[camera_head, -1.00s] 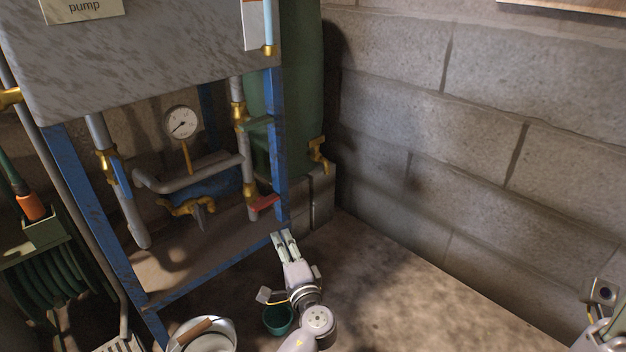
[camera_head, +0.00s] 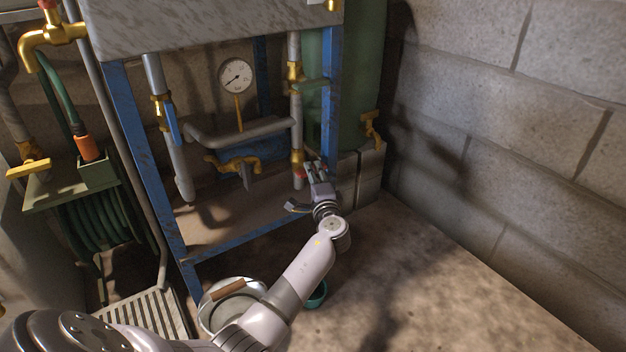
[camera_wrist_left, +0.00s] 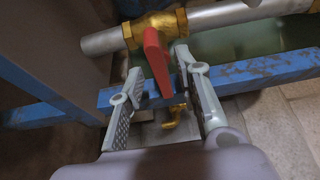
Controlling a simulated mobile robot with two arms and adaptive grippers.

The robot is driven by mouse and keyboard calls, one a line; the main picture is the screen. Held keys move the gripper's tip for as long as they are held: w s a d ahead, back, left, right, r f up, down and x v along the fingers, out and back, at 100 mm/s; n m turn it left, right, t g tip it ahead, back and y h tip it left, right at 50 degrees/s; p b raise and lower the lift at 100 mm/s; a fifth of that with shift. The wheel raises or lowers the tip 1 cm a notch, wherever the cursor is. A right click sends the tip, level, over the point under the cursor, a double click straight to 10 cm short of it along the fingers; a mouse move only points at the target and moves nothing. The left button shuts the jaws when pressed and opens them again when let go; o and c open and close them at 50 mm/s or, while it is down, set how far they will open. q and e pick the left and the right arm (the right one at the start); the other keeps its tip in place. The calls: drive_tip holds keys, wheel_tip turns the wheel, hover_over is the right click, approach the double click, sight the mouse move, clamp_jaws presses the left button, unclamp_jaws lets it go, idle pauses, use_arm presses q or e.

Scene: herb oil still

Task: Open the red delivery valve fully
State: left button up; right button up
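The red delivery valve has a brass body (camera_wrist_left: 155,24) on a grey pipe and a red lever handle (camera_wrist_left: 156,60) in the left wrist view. In the head view the valve's brass body (camera_head: 297,157) is low on the right-hand pipe, and its red handle is mostly hidden by my gripper. My left gripper (camera_head: 317,170) is at the valve, beside the blue frame leg. In the left wrist view its fingers (camera_wrist_left: 160,75) are apart, with the red handle showing between them. I cannot tell whether a finger touches it. My right gripper is out of view.
A blue frame leg (camera_head: 329,105) stands close to the gripper. A green-handled valve (camera_head: 310,84) is above on the same pipe, and a brass tap (camera_head: 371,128) is to the right. A pan (camera_head: 215,318) and a teal bowl (camera_head: 317,296) are below my arm.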

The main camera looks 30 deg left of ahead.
use_arm(q)
drive_tip(key=shift+w+a, duration=0.4)
drive_tip(key=shift+a, duration=0.05)
drive_tip(key=shift+c, duration=0.5)
clamp_jaws()
